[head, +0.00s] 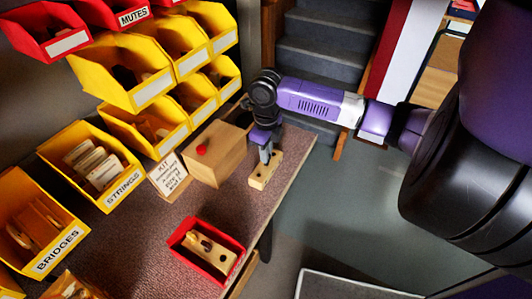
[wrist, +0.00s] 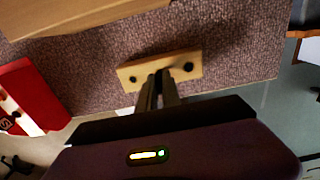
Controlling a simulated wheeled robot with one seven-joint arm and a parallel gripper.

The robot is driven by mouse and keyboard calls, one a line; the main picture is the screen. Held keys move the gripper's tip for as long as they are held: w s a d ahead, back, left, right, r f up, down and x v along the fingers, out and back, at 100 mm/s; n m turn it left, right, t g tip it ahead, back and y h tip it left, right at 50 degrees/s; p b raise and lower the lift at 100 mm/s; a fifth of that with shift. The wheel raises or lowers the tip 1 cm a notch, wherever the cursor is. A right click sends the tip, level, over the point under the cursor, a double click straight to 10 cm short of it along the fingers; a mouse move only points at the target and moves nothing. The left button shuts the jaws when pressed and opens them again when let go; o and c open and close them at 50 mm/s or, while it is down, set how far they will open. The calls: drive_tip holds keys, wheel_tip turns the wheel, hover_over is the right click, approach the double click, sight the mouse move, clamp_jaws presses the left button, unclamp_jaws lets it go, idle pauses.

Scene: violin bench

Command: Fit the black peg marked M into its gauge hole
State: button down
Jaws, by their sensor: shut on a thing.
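A pale wooden gauge block (head: 265,172) lies on the bench near its right edge. In the wrist view the gauge block (wrist: 180,75) shows a dark round spot near each end. My gripper (head: 267,158) points down at the block. In the wrist view my gripper (wrist: 158,76) has its two fingers close together over the block's middle. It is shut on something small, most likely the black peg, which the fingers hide. No letter M can be read, and I cannot tell whether the peg touches the block or is in a hole.
A wooden box (head: 217,153) with a red knob stands just left of the gauge block. A card (head: 168,178) leans beside it. A red tray (head: 206,250) holding a pale wooden piece sits at the front edge. Yellow bins (head: 90,168) line the left. Bare bench (head: 140,235) lies between.

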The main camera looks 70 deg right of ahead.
drive_tip(key=shift+f+b, duration=0.55)
drive_tip(key=shift+f, duration=0.2)
drive_tip(key=c, duration=1.5)
unclamp_jaws()
drive_tip(key=shift+o, duration=0.2)
drive_tip(key=shift+r, duration=0.15)
wheel_tip(320, 180, up, 8)
drive_tip(key=shift+f, duration=0.2)
drive_tip(key=shift+a, duration=0.1)
